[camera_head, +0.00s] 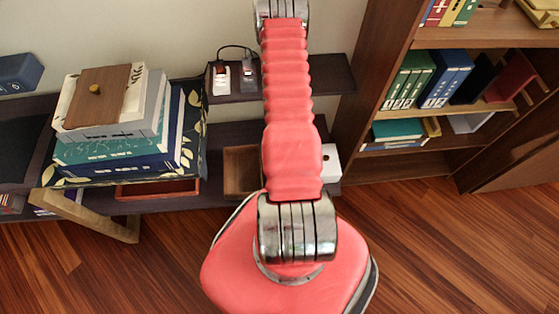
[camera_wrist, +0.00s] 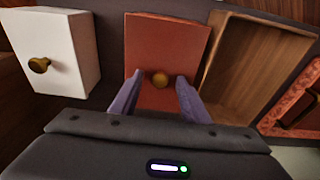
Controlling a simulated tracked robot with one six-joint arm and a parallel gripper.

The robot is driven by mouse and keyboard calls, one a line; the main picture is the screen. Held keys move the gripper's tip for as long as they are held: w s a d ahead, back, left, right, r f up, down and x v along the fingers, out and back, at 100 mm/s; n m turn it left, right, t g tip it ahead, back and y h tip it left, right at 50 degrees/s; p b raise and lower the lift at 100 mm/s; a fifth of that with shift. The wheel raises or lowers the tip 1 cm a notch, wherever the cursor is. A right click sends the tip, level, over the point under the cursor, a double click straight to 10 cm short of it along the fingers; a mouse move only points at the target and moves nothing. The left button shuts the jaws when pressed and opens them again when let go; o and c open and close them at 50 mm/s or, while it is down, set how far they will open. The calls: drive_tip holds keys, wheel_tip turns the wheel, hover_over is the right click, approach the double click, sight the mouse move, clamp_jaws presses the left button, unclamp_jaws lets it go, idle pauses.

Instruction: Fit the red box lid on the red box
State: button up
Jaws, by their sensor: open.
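The red box lid (camera_wrist: 143,48) is a reddish panel with a round gold knob (camera_wrist: 160,80), in the middle of the wrist view. My gripper (camera_wrist: 159,88) is open, with its two purple-grey fingers on either side of the knob. I cannot tell whether they touch it. The red box (camera_head: 157,189) sits low on the shelf unit at left in the head view, below the stack of books. Its red rim (camera_wrist: 288,98) shows at the right edge of the wrist view. In the head view my arm hides the lid and the gripper.
An open wooden box (camera_wrist: 226,63) stands between the lid and red box. A white box (camera_wrist: 60,40) with a knob is left of the lid. Stacked books (camera_head: 110,150) bear a brown wooden lid (camera_head: 97,90). A bookcase (camera_head: 375,60) stands at right.

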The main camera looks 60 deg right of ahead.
drive_tip(key=shift+r, duration=0.1)
wheel_tip(320, 180, up, 13)
drive_tip(key=s+a, duration=0.1)
drive_tip(key=shift+s+a+r, duration=0.15)
drive_tip(key=shift+a+r, duration=0.05)
drive_tip(key=shift+a, duration=0.1)
idle(0.8)
idle(1.0)
drive_tip(key=s+a+r+g+y, duration=0.2)
drive_tip(key=s+a, duration=0.2)
drive_tip(key=a, duration=0.1)
drive_tip(key=w+a+r+n, duration=0.1)
drive_tip(key=w+a+r, duration=0.2)
drive_tip(key=r, duration=0.5)
drive_tip(key=w+a+r+n, duration=0.2)
drive_tip(key=a+r, duration=0.1)
drive_tip(key=r, duration=0.5)
drive_tip(key=w+a+r+n, duration=0.1)
drive_tip(key=w+a+r, duration=0.2)
drive_tip(key=r, duration=0.4)
drive_tip(key=a+r+n+t, duration=0.3)
drive_tip(key=a+r, duration=0.4)
drive_tip(key=r, duration=0.3)
drive_tip(key=a+r+n+t, duration=0.2)
drive_tip(key=a+r+t, duration=0.1)
drive_tip(key=a+r, duration=0.4)
wheel_tip(320, 180, up, 3)
drive_tip(key=shift+w+a+r+n+h, duration=0.1)
drive_tip(key=shift+w+a+n+h, duration=0.05)
drive_tip(key=shift+a+n+h, duration=0.2)
